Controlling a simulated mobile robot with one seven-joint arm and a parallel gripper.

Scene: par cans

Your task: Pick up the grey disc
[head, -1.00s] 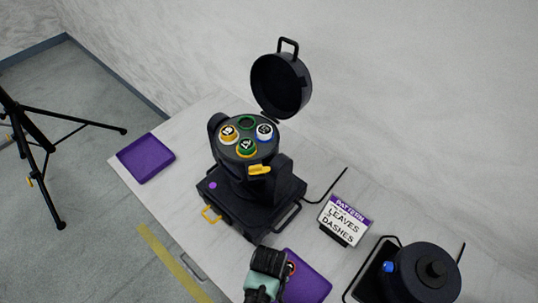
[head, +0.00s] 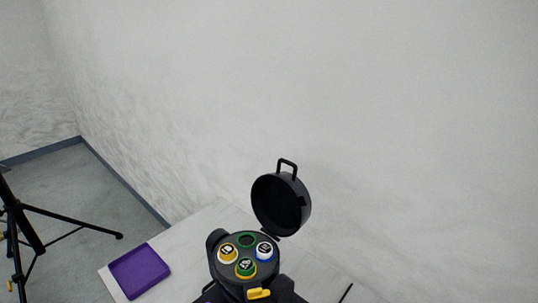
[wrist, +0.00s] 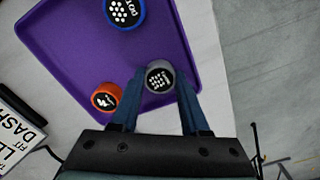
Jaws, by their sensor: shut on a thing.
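The grey disc (wrist: 159,76) has a black face with a white dotted mark and shows in the wrist view. My gripper (wrist: 160,88) has its two blue fingers on either side of the disc and is shut on it. The disc appears over the edge area of a purple tray (wrist: 82,50); I cannot tell how high it is above the tray. The head view does not show my gripper or this disc.
An orange disc (wrist: 106,96) and a blue disc (wrist: 125,12) lie on the purple tray. In the head view, a black par can (head: 218,262) with its lid (head: 281,205) open holds several coloured discs. Another purple tray (head: 139,271) lies left of it. A tripod (head: 32,230) stands at far left.

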